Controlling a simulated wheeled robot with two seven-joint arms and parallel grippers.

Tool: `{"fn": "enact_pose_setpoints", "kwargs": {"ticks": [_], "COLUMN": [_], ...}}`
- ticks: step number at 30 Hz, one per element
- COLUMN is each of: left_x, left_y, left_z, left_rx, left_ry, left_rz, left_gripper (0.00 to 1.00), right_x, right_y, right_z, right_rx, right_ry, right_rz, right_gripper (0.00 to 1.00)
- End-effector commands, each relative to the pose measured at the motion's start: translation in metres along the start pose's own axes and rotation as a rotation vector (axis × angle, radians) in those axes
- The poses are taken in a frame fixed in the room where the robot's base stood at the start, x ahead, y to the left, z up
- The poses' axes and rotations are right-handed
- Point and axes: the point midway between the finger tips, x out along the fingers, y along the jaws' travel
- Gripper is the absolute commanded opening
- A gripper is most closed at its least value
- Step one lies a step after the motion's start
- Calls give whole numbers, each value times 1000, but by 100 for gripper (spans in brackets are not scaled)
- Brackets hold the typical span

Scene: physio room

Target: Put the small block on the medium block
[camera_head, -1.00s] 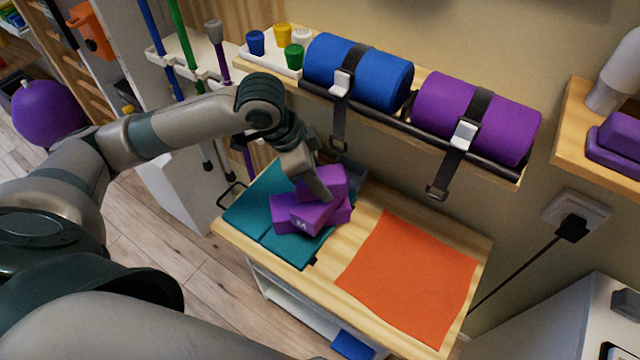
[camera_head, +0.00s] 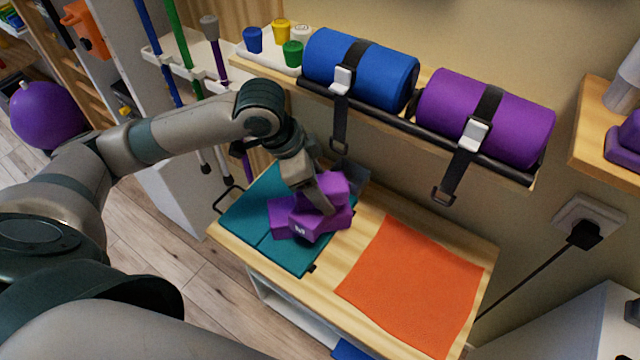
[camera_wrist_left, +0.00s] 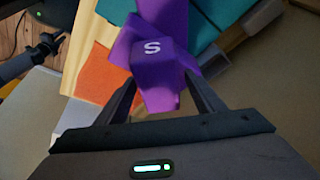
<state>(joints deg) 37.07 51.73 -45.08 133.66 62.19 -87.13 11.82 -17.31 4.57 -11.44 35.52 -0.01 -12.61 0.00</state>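The small purple block (camera_head: 330,186), marked S in the left wrist view (camera_wrist_left: 152,47), is between the fingers of my left gripper (camera_head: 318,198). Both fingers (camera_wrist_left: 161,82) appear to press its sides. It sits tilted over the medium purple block (camera_head: 322,226), which is marked M. They overlap in view, and I cannot tell whether the small block rests fully on it. Another purple block (camera_head: 281,217) shows at the left, partly hidden by the medium one. My right gripper is not in view.
The blocks are over a folded teal mat (camera_head: 275,250) on a wooden tabletop (camera_head: 345,255). An orange cloth (camera_head: 415,285) lies to the right. A shelf with blue (camera_head: 360,68) and purple rollers (camera_head: 485,115) is behind, its straps hanging down.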

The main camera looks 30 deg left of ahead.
Motion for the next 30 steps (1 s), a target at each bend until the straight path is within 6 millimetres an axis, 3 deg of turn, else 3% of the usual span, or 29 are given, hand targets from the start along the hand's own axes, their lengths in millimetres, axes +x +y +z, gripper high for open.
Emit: {"fn": "enact_pose_setpoints", "kwargs": {"ticks": [8, 14, 30], "left_x": [-2, -17, -105], "left_y": [0, -1, -1], "left_z": [-1, -1, -2], "left_rx": [1, 1, 0], "left_ry": [1, 1, 2], "left_rz": [-1, -3, -3], "left_gripper": [62, 62, 62], "right_x": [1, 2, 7], "right_y": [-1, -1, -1], "right_z": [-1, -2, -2], "right_rx": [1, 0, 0], "right_ry": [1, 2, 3], "right_rz": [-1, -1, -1], "right_gripper": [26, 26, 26]}}
